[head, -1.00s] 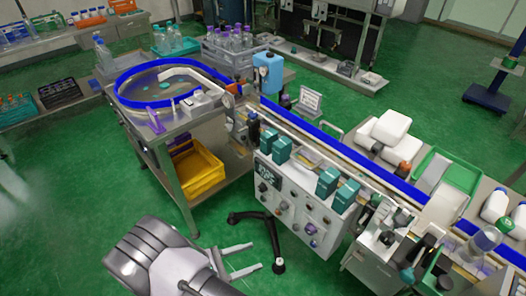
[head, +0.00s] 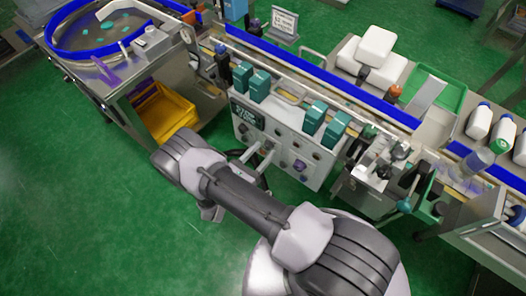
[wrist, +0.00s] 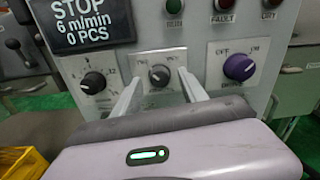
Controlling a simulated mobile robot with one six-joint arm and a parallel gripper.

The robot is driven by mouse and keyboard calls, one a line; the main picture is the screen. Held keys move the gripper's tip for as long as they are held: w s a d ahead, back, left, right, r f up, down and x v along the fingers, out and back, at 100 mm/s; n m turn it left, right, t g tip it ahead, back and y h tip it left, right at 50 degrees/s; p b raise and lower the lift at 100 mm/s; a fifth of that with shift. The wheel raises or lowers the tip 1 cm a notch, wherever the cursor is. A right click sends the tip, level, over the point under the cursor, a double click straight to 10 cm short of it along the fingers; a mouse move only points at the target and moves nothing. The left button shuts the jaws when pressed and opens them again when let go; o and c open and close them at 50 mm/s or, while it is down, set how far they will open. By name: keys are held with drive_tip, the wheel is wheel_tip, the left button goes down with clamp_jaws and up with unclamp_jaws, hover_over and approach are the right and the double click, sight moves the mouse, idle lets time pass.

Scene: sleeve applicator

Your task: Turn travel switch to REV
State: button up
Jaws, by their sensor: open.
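The wrist view shows a black middle knob (wrist: 159,75) on a pale plate of the control panel; its pointer lettering is too small to read. My gripper (wrist: 161,82) is open, with one finger to each side of this knob. Contact cannot be told. A black knob (wrist: 93,82) sits to its left and a purple knob (wrist: 239,68) on a plate marked OFF to its right. No REV label is readable, so I cannot tell which knob is the travel switch. In the head view my gripper (head: 257,152) is at the panel's front.
The display (wrist: 80,22) reads STOP, 6 m/min, 0 PCS. A green lamp (wrist: 174,6) and red lamps sit above the knobs. In the head view, a conveyor (head: 300,72) runs behind the panel and a yellow bin (head: 170,108) stands left. Green floor lies open in front.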

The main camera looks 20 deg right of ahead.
drive_tip(key=shift+w+d, duration=0.3)
drive_tip(key=shift+d, duration=0.05)
clamp_jaws()
